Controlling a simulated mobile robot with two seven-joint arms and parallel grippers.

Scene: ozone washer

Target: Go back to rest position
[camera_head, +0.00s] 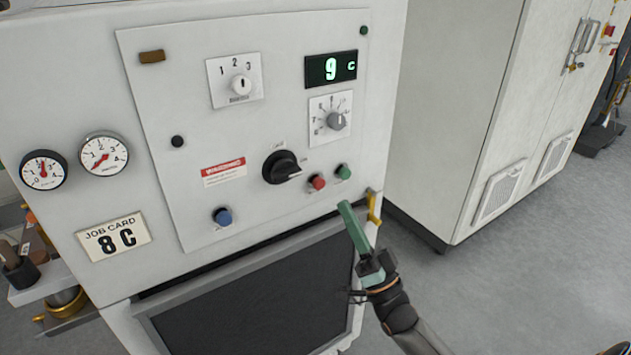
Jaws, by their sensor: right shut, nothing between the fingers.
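My right gripper (346,207) comes in from the lower right, with its green fingers shut and empty. Its tips point up toward the panel, just below the green button (343,172) and the red button (317,182). I cannot tell whether the tips touch the machine. My left gripper is not in view. The control panel (200,120) has a black rotary switch (281,167), a blue button (222,216), a white selector (240,84), a grey dial (337,121) and a display (331,68) reading "9 C".
A white cabinet (470,100) stands to the right. The grey floor (520,285) there is clear.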

